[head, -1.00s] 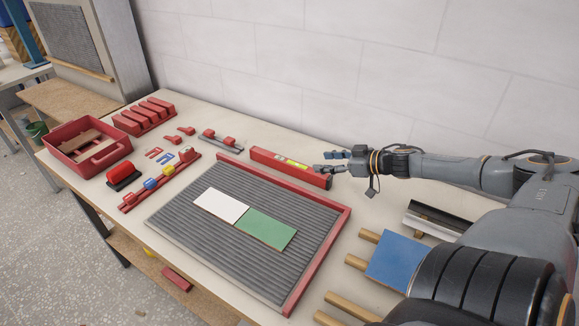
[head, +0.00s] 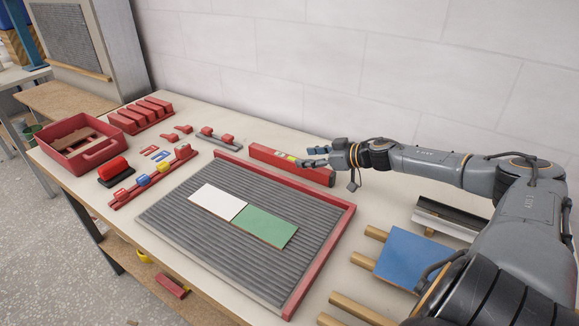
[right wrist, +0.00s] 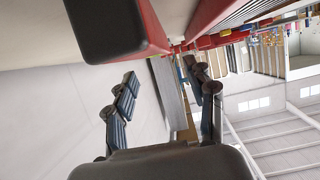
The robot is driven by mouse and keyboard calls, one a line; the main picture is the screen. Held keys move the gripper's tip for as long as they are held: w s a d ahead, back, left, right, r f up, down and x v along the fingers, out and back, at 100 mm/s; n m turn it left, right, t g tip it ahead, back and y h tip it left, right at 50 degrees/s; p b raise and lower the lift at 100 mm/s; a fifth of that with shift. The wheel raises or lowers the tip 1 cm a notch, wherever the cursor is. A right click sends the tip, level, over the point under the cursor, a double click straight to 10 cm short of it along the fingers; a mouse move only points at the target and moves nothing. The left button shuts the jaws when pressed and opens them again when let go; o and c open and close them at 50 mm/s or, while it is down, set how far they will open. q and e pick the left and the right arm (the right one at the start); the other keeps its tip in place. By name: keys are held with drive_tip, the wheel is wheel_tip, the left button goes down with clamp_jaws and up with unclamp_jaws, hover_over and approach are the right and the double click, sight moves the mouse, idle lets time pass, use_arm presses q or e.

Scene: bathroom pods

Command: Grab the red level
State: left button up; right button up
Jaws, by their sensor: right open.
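The red level (head: 270,157) is a long red bar with a yellow-green vial. It lies along the back edge of the grey ribbed board (head: 180,213), near the wall. My right gripper (head: 309,157) is open at the level's right part, its fingers overlapping the bar in the head view. I cannot tell whether they touch it. In the right wrist view the two dark fingers (right wrist: 163,95) are spread with nothing held between them. Red surfaces show at the top there, partly cut off. My left gripper is not in view.
A white tile (head: 217,201) and a green tile (head: 264,227) lie on the board. A red toolbox (head: 95,158), a red rack (head: 142,112) and small tools stand at left. A blue panel (head: 408,258) lies at right. The wall stands close behind.

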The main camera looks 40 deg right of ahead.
sight(290, 157)
drive_tip(key=shift+x, duration=2.6)
drive_tip(key=shift+d+f, duration=0.1)
drive_tip(key=shift+p, duration=0.3)
clamp_jaws()
